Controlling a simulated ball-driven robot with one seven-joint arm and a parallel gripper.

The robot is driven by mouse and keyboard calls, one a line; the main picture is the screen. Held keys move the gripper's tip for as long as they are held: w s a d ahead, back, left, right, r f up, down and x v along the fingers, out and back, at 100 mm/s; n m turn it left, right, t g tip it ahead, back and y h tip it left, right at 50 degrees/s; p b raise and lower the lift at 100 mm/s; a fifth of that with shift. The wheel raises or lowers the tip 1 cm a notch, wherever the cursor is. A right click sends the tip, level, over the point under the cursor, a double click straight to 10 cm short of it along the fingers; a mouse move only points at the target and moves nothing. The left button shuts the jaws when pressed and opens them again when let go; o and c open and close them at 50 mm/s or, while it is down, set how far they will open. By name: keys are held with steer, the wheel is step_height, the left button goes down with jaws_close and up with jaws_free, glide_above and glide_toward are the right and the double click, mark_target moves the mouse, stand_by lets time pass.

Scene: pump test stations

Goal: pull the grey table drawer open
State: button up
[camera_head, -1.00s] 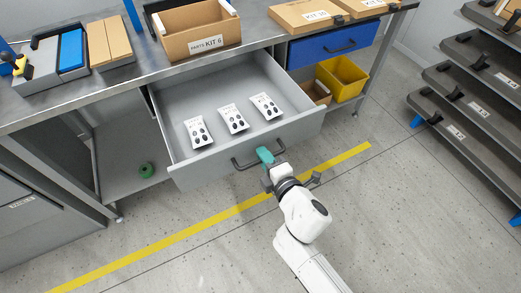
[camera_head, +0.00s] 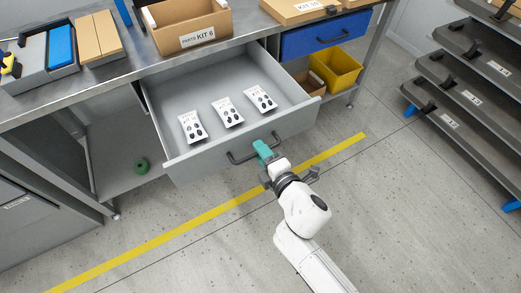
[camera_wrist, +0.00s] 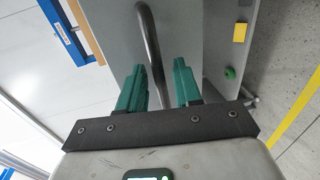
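The grey table drawer (camera_head: 215,160) is pulled far out from under the workbench, with several white packets (camera_head: 228,112) lying inside. Its dark bar handle (camera_head: 240,159) is on the front panel. In the wrist view the handle bar (camera_wrist: 151,45) runs between the two green fingers of my gripper (camera_wrist: 158,85). A gap shows on each side of the bar, so the fingers look open around it, not clamped. The drawer front also fills the upper middle of the wrist view (camera_wrist: 185,30).
A blue drawer (camera_head: 325,36) is shut at the right, above a yellow bin (camera_head: 338,68). The bench top (camera_head: 125,68) carries a parts box (camera_head: 187,28). A green roll (camera_head: 142,166) lies on the lower shelf. A rack (camera_head: 470,95) stands at right. Floor before the drawer is clear.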

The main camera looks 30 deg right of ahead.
steer(key=v, duration=0.9)
steer(key=shift+s, duration=0.4)
steer(key=shift+d+r, duration=0.1)
steer(key=s+d+r+m+g+h+p, duration=0.1)
steer(key=s+d+m+g+h+p, duration=0.4)
steer(key=d+m, duration=0.5)
steer(key=s+a+r+m+g+y+p, duration=0.1)
steer(key=s+m+g+y+p, duration=0.1)
steer(key=s+m+g+p, duration=0.1)
steer(key=s+a+r+m+g+y+p, duration=0.1)
steer(key=s+a+m+g+y+p, duration=0.1)
steer(key=s+m+g, duration=0.3)
steer(key=s+g+p, duration=0.1)
steer(key=s, duration=0.2)
steer(key=shift+s+r+g+y, duration=0.25)
steer(key=shift+g+y, duration=0.05)
steer(key=shift+y, duration=0.1)
stand_by(1.2)
